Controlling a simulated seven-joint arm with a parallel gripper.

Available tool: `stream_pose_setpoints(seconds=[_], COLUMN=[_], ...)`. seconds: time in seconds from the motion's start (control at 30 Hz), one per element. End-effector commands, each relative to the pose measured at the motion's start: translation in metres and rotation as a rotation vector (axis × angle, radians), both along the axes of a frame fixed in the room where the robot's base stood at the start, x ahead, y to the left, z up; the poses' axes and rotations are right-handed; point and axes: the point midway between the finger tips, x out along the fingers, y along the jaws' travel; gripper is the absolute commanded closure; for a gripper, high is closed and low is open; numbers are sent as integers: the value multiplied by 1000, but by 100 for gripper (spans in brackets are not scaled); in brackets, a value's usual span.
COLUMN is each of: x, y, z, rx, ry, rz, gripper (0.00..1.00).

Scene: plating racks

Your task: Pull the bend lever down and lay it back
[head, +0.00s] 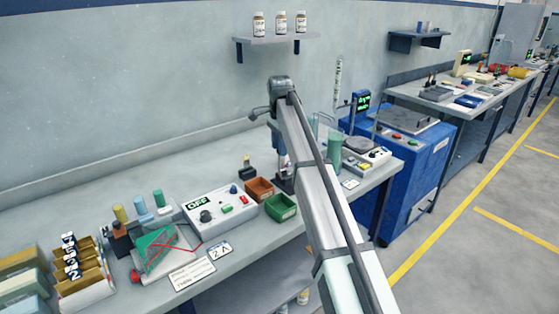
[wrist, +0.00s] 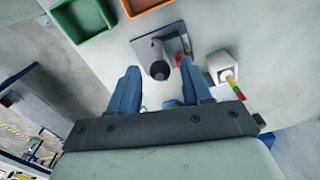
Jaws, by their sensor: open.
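A small grey fixture (wrist: 172,42) stands on the bench in the wrist view. An upright dark round-ended piece, which looks like the bend lever (wrist: 160,70), rises from it towards the camera, with a red part beside it. My gripper (wrist: 160,76) is open, its two blue fingers spread to the left and right of the lever's end. I cannot tell how far above or beside the lever the fingers are, and no contact shows. In the head view my gripper (head: 281,166) hangs down over the bench behind my arm, and the fixture is mostly hidden there.
A green bin (head: 281,208) and an orange bin (head: 260,190) stand left of the fixture. A white block with a coloured striped stick (wrist: 236,90) is close to the right finger. A control box (head: 222,210) reading OFF stands further left.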

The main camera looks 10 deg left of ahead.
Motion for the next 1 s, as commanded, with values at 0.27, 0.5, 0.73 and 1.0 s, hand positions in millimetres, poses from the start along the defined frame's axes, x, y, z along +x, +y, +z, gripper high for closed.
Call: stream_pose_setpoints(seconds=[0.27, 0.5, 0.73, 1.0], x=[-1, 0, 0, 0], y=[0, 0, 0, 0], z=[-42, -58, -60, -59], rx=[-1, 0, 0, 0], ry=[1, 0, 0, 0], rz=[0, 0, 0, 0], gripper=[52, 52, 52, 68])
